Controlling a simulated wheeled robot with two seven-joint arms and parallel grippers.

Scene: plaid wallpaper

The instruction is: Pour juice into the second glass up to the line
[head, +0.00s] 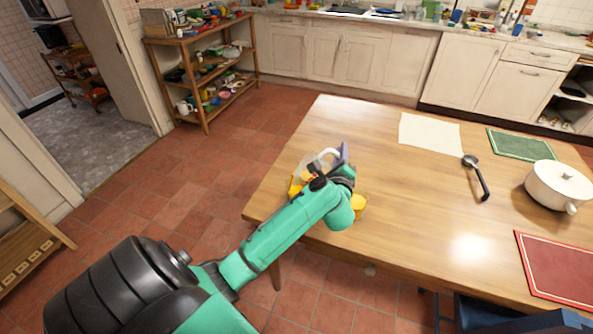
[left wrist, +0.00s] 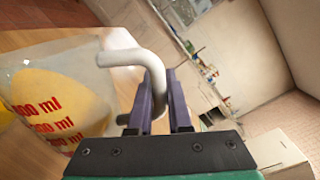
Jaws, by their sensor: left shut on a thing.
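A clear jug (head: 307,172) with a white handle is at the table's left edge in the head view, partly hidden by my arm. In the left wrist view the jug (left wrist: 70,60) holds yellow juice and shows red ml marks. My left gripper (head: 337,160) is shut on its white handle (left wrist: 128,58), which passes between the purple fingers (left wrist: 160,103). A yellow thing (head: 358,204) shows beside my wrist; I cannot tell whether it is a glass of juice. No other glass shows clearly. My right gripper is not in view.
The wooden table (head: 400,190) also bears a white sheet (head: 430,132), a green mat (head: 522,144), a black ladle (head: 477,177), a white pot (head: 558,184) and a red mat (head: 562,268). The table's middle is clear. A shelf rack (head: 204,70) stands behind on the left.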

